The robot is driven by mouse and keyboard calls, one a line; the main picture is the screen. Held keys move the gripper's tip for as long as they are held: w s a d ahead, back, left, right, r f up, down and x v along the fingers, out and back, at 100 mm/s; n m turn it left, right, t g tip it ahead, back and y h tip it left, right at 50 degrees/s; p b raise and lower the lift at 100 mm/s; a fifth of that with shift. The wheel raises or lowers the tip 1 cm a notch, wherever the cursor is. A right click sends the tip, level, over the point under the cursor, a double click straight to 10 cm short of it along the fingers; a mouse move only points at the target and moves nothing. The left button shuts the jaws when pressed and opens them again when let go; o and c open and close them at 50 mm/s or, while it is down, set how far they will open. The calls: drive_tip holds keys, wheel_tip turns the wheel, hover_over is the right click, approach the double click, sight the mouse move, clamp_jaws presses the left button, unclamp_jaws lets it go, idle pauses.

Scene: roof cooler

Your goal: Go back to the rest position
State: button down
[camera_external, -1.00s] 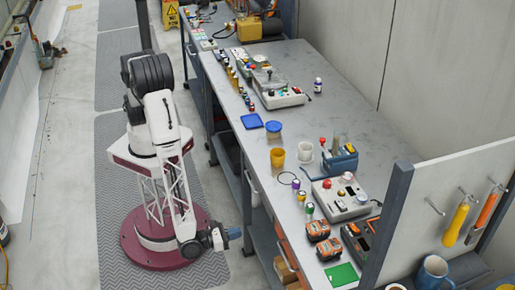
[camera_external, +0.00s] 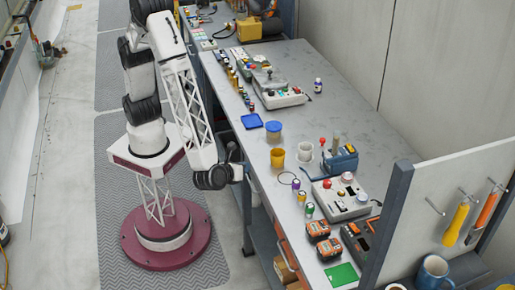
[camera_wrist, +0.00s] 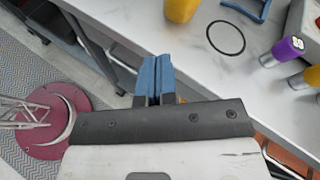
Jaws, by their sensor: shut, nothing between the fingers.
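My gripper (camera_wrist: 155,72) shows in the wrist view with its two blue fingers pressed together and nothing between them. It hangs beside the long side of the grey workbench (camera_external: 355,112), with the fingertips over the edge region in the wrist view. In the external view my wrist is at the bench's left edge, and the fingers are hard to make out there. My arm is bent, with its lattice link slanting down to the wrist. The round dark red base (camera_external: 170,245) stands on the floor.
A yellow cup (camera_external: 277,158), a black ring (camera_external: 285,178), a purple-topped bottle (camera_external: 295,184) and a blue-lidded jar (camera_external: 273,131) stand or lie near the bench edge. Control boxes, orange battery packs (camera_external: 328,248) and a green square (camera_external: 341,274) are farther along. The floor left of my base is clear.

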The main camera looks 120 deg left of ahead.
drive_tip(key=s+a+r+n+g+h, duration=0.55)
drive_tip(key=s+a+r+n, duration=0.35)
drive_tip(key=s+a+r, duration=0.45)
drive_tip(key=s+r+n+t+h, duration=0.2)
drive_tip(key=s+r+n+h, duration=0.2)
drive_tip(key=s, duration=0.6)
drive_tip(key=s+a+r+n+t+h, duration=0.1)
drive_tip(key=s+r+n+h, duration=0.3)
drive_tip(key=s, duration=0.5)
drive_tip(key=shift+s+a+r+t, duration=0.2)
drive_tip(key=shift+s+a+t, duration=0.15)
drive_tip(key=shift+t, duration=0.3)
